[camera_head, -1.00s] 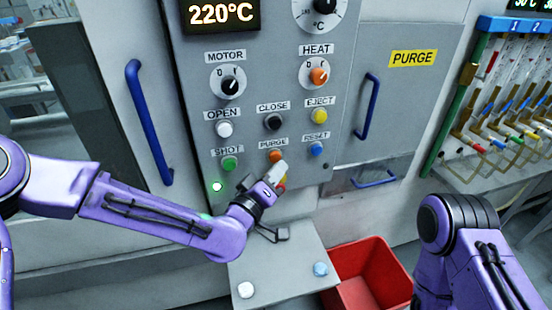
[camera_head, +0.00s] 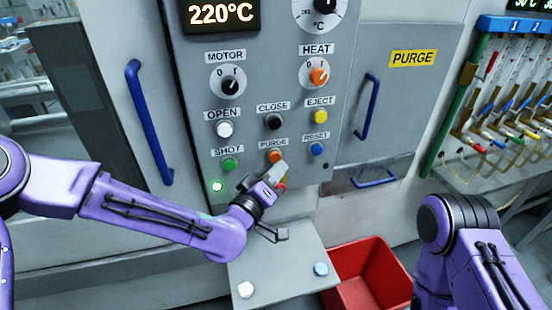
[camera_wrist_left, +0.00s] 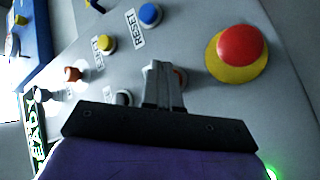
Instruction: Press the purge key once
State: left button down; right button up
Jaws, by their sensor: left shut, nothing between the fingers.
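The purge key is an orange round button (camera_head: 275,156) under the PURGE label on the grey control panel (camera_head: 246,119). My left gripper (camera_head: 280,168) is shut and empty, its fingertips just below the key's lower right edge in the head view. In the left wrist view the shut fingers (camera_wrist_left: 162,70) point at the panel, and an orange-brown part of the purge key (camera_wrist_left: 181,77) shows beside their tips, mostly hidden. I cannot tell whether the tips touch it. My right arm shows at the right, but its gripper is out of view.
Close by are the green shot button (camera_head: 230,164), the blue reset button (camera_head: 316,149) and the black close button (camera_head: 273,121). A red mushroom button on a yellow base (camera_wrist_left: 238,50) sits near the fingers. Below are a grey shelf (camera_head: 283,277) and a red bin (camera_head: 372,282).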

pick_arm(q)
jog(key=shift+w, duration=0.1)
jog(key=shift+w+a, duration=0.15)
jog(key=shift+w, duration=0.2)
jog(key=shift+w+a, duration=0.15)
jog(key=shift+w, duration=0.25)
dwell(0.8)
jog(key=shift+s+d+b, duration=0.3)
jog(key=shift+s, duration=0.55)
jog(key=shift+s+d+b, duration=0.15)
jog(key=shift+s+d, duration=0.1)
jog(key=shift+s, duration=0.55)
jog(key=shift+s+d+b, duration=0.15)
jog(key=shift+s+d, duration=0.1)
jog(key=shift+s, duration=0.55)
jog(key=shift+s+d+b, duration=0.15)
jog(key=shift+s+d, duration=0.1)
jog(key=shift+s, duration=0.55)
